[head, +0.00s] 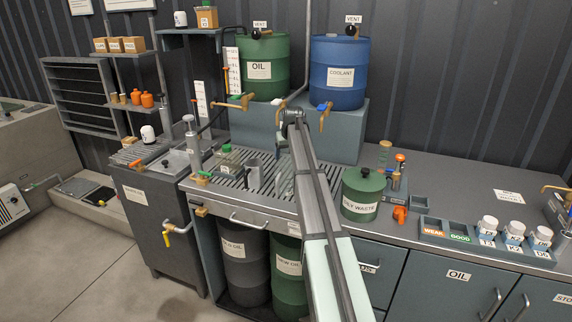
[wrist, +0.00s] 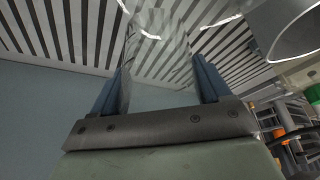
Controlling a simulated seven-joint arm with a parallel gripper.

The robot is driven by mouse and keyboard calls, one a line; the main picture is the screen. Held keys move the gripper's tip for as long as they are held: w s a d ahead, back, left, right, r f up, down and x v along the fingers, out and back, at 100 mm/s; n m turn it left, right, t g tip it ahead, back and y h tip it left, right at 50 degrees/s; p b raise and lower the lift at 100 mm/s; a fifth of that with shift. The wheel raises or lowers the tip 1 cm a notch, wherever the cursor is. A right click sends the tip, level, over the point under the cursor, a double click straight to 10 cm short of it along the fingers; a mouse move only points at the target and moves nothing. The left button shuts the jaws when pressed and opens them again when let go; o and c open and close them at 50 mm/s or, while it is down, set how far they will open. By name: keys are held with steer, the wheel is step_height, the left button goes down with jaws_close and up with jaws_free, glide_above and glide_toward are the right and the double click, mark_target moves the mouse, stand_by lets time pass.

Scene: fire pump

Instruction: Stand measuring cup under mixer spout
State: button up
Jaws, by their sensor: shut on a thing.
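My gripper (wrist: 157,70) has its two blue fingers on either side of a clear measuring cup (wrist: 155,42) in the wrist view, shut on it. The cup is over or on a slatted drain grate; contact below is hard to tell. In the head view my own arm hides most of the gripper, and a faint clear shape, likely the cup (head: 284,180), shows beside it above the grate (head: 232,172). At left stands a dark tank (head: 146,205) with a grey post (head: 191,135) and a yellow-handled tap (head: 178,229). I cannot tell for certain which outlet is the mixer spout.
The oil drum (head: 263,70) and coolant drum (head: 340,72), with taps, stand behind the grate. A green waste can (head: 362,194) is right of my arm. A green-capped jar (head: 227,158) stands at the grate's left. A grey round metal part (wrist: 300,32) is close at upper right.

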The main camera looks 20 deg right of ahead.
steer(key=shift+f, duration=2.2)
steer(key=shift+f, duration=0.15)
steer(key=o, duration=1)
steer(key=v, duration=1.2)
